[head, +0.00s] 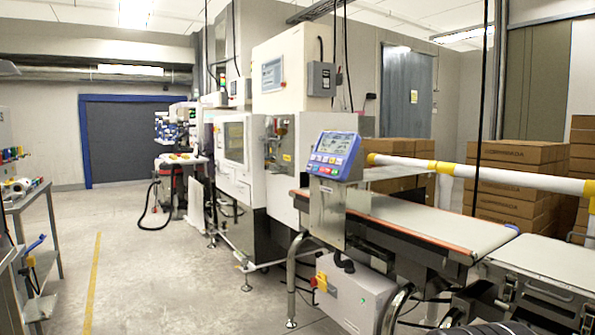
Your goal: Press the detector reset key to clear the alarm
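A blue-framed control panel (355,163) with a lit screen (334,144) stands on a bracket at the near end of the conveyor belt. A row of small coloured keys (325,160) runs along its lower edge. Their labels are too small to read, so I cannot tell which one is the detector reset key or whether an alarm shows. My gripper is not recognisable in the head view. Dark and pale mechanical parts at the bottom right edge are cut off, and I cannot tell whether they belong to my arm.
The conveyor belt (430,222) runs right from the panel. A grey box with a red-yellow switch (350,295) sits below it. A white-yellow rail (480,175) crosses behind, before stacked cartons (515,180). A cart (35,200) stands left. The floor (165,270) between is mostly clear.

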